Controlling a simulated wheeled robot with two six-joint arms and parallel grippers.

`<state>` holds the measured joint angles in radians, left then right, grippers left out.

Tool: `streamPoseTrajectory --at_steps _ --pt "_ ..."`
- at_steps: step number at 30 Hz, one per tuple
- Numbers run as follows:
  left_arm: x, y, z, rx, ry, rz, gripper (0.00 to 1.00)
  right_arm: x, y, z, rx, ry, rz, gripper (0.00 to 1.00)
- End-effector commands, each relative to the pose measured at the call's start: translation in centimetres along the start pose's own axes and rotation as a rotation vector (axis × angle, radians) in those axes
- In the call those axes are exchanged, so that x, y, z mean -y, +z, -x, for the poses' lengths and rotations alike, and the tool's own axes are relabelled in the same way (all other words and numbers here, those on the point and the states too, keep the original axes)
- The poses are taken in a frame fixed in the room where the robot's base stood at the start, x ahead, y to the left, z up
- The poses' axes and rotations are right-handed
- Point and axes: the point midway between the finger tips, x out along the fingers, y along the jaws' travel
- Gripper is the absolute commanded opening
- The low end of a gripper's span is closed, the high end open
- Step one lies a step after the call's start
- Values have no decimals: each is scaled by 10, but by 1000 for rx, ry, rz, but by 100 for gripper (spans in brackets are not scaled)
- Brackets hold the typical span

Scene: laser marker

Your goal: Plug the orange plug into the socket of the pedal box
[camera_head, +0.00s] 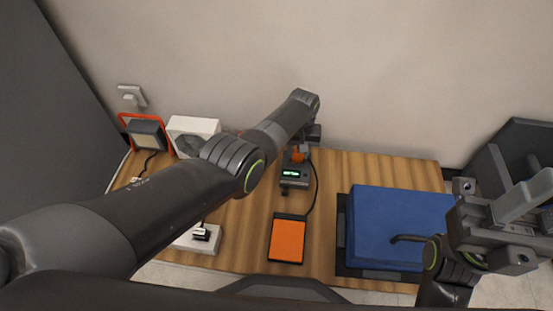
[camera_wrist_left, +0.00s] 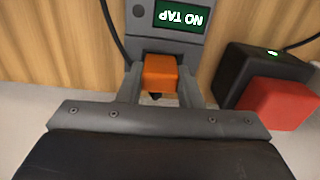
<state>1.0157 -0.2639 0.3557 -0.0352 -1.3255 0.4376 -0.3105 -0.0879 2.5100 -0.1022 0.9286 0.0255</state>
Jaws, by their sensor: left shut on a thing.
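The pedal box (camera_head: 294,173) is a dark grey box with a lit green display, standing near the back of the table. In the left wrist view the pedal box (camera_wrist_left: 178,42) shows its display reading "NO TAP", upside down. My left gripper (camera_wrist_left: 161,82) is shut on the orange plug (camera_wrist_left: 160,74), right at the near end of the box. The plug also shows as a small orange spot in the head view (camera_head: 299,154). The socket is hidden by the plug, so I cannot tell how deep it sits.
An orange pedal (camera_head: 287,239) lies in front of the box, with a black cable (camera_head: 316,187) running along the right. A blue block (camera_head: 398,225) stands at the right. In the left wrist view a black box with a red part (camera_wrist_left: 280,103) sits close right of the gripper.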

Motion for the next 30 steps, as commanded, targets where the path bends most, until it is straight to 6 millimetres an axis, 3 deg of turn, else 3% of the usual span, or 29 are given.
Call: streamPoseTrajectory --at_steps 24,25,30 --pt "2 -1 0 1 1 1 7 0 0 -2 0 0 0 36" --pt "2 -1 0 0 1 1 35 0 0 -2 0 0 0 36" --pt "2 -1 1 -1 0 1 57 0 0 -2 0 0 0 36"
